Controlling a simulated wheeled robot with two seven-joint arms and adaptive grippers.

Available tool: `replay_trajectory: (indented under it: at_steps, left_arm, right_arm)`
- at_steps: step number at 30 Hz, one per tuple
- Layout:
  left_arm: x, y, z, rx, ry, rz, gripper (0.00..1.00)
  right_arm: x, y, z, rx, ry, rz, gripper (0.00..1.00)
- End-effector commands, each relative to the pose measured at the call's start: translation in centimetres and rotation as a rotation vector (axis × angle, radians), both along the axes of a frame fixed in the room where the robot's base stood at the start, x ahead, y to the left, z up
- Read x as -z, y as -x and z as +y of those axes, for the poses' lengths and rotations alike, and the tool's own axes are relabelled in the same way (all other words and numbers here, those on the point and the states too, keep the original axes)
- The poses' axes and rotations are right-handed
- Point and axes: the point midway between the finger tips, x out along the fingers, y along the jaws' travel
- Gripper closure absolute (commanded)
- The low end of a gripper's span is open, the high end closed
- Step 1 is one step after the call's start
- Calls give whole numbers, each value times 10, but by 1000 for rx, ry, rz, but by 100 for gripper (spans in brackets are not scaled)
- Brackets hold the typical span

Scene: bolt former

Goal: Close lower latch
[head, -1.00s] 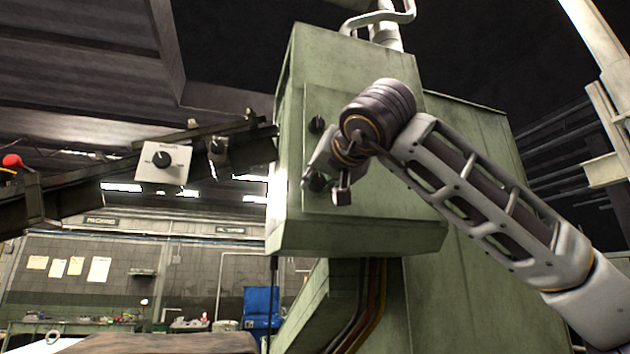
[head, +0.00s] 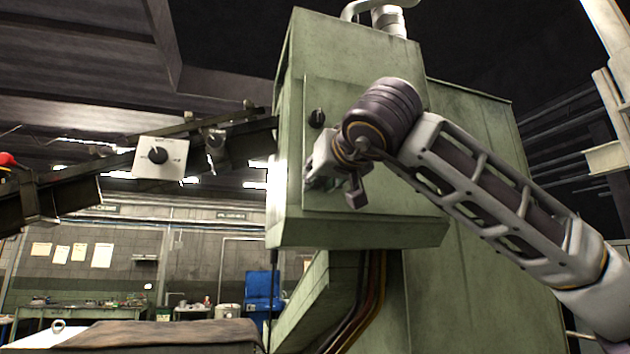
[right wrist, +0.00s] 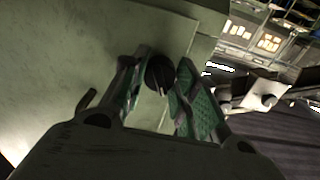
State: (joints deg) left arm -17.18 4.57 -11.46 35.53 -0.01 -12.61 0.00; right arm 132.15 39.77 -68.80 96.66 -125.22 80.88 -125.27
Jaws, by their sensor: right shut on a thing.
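The green machine cabinet (head: 370,225) has a door panel with two dark knob latches on its left side. The upper latch (head: 317,118) is in plain view. The lower latch (right wrist: 159,73) shows in the right wrist view as a round black knob between the green-padded fingers. My right gripper (right wrist: 158,88) is shut on it. In the head view my right gripper (head: 322,178) is at the lower left of the panel, and it and the wrist mostly hide the lower latch. My left gripper is not in view.
A grey control box with a black dial (head: 160,157) hangs on a dark conveyor beam (head: 80,190) left of the cabinet. Pipes (head: 388,20) rise from the cabinet top.

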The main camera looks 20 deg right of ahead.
Motion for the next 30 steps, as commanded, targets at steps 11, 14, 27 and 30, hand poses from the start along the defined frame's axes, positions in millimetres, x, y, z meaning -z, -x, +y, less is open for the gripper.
replay_trajectory:
  at_steps: [11, 14, 27, 30]
  left_arm:
    - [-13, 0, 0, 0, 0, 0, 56]
    - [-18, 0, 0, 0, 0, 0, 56]
    - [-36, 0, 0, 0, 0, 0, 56]
    - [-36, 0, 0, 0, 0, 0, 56]
  right_arm:
    - [-2, 0, 0, 0, 111, -4, 100]
    - [-2, 0, 0, 1, 161, -4, 100]
    - [-1, 0, 0, 1, 389, -12, 100]
    - [0, 0, 0, 1, 441, -14, 100]
